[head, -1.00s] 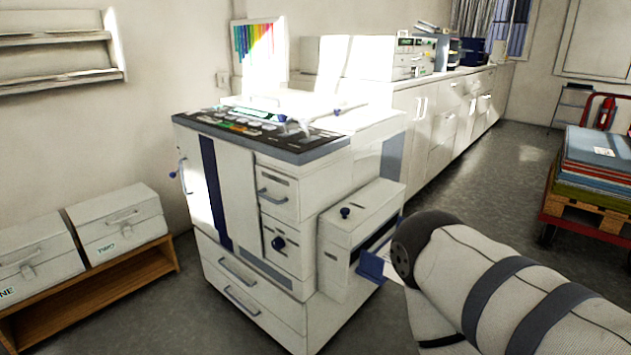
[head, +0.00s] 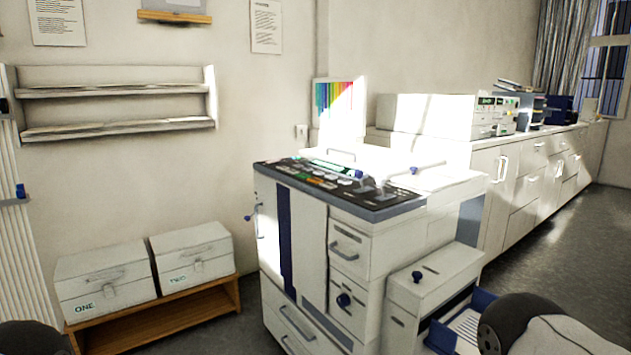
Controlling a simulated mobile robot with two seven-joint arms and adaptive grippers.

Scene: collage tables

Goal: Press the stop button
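A large white copier-like machine (head: 309,245) with a dark blue stripe stands at the middle right. Its dark control panel (head: 338,180) on top carries several small buttons, including green and orange ones. They are too small to tell which is the stop button. Part of my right arm shows at the lower right, in front of the machine's side tray (head: 468,322), and a dark part of my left arm shows at the lower left corner. Neither gripper is in view.
Two white boxes marked ONE (head: 105,283) and TWO (head: 192,258) sit on a low wooden bench (head: 180,311) left of the machine. A long white counter (head: 530,180) runs along the back right. Grey floor is open at far right.

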